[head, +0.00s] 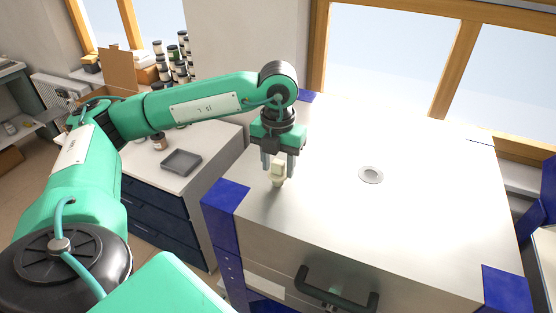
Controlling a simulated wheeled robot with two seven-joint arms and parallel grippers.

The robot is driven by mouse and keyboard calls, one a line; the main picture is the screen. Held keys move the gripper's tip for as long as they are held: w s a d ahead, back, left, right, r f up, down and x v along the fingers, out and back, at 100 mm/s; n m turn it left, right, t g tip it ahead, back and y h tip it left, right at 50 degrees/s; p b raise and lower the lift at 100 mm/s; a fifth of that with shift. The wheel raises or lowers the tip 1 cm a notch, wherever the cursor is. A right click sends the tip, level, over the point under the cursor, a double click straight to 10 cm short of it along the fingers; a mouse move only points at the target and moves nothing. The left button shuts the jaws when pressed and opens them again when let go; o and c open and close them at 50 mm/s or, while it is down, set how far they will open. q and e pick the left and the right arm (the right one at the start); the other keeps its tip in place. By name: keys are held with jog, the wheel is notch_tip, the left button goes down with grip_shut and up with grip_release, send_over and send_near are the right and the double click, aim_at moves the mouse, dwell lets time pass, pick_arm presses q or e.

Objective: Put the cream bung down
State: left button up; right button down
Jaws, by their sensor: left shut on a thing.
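The cream bung (277,177) is a small pale plug between the fingers of my left gripper (278,166). The gripper points down and is shut on the bung at the left part of the kiln's metal top (330,215). The bung's lower end is at or just above the top; I cannot tell if it touches. A round vent hole with a ring (371,175) lies in the kiln top to the right of the bung, apart from it. My right gripper is not in view.
Blue corner posts (224,196) edge the kiln, and a dark handle (335,290) is on its front. At left, a counter holds a grey tray (181,161), a brown jar (159,142) and stacked jars (172,62). The kiln top is otherwise clear.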

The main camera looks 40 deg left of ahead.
aim_at(279, 161)
pick_arm(q)
jog(key=shift+f, duration=0.2)
jog(key=o, duration=1)
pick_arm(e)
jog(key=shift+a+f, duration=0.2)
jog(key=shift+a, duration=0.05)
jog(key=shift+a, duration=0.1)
pick_arm(q)
jog(key=shift+r, duration=0.35)
notch_tip(279, 161, up, 7)
jog(key=b, duration=0.3)
jog(key=shift+f, duration=0.15)
notch_tip(279, 161, up, 3)
jog(key=shift+r+p, duration=0.15)
jog(key=shift+p, duration=0.2)
jog(key=shift+r, duration=0.85)
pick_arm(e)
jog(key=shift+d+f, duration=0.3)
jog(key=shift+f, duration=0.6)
